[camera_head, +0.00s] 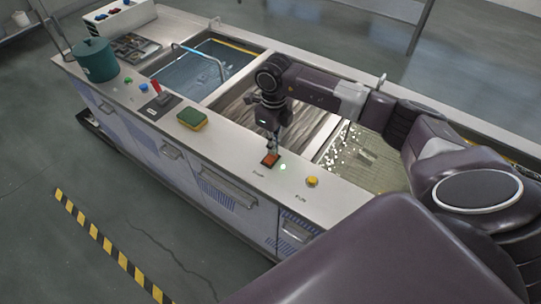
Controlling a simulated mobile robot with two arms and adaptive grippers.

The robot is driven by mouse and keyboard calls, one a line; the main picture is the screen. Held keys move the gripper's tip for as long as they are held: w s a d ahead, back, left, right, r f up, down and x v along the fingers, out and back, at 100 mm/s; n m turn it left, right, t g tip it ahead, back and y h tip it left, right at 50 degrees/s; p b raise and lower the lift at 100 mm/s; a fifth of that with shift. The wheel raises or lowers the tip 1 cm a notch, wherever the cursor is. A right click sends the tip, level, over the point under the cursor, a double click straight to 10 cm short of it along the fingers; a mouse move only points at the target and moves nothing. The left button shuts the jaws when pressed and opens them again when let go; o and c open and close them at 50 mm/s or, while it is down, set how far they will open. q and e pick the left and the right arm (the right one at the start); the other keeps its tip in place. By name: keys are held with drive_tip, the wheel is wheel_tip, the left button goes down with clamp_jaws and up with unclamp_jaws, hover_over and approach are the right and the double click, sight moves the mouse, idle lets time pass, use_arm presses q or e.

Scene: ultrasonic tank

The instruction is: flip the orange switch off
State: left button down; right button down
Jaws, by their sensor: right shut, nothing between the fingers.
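The orange switch (270,160) is a small orange-red rocker on the front ledge of the metal tank bench, with a small lit green light (283,167) to its right. My right gripper (271,150) points down over the switch, shut and empty, with its fingertips at or just above it. I cannot tell whether they touch. The fingertips partly cover the switch's far side, and its rocker position is too small to read. My left gripper is out of view.
A yellow button (312,181) sits to the right of the switch. A green and yellow sponge (192,118), a red lever (157,89) and a green pot (95,60) stand along the ledge to the left. Open basins lie behind, including one with water (188,76).

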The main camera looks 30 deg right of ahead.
drive_tip(key=shift+f+b, duration=0.65)
drive_tip(key=shift+f, duration=0.15)
drive_tip(key=shift+r+p, duration=2.2)
drive_tip(key=shift+r, duration=1.4)
drive_tip(key=shift+f, duration=0.1)
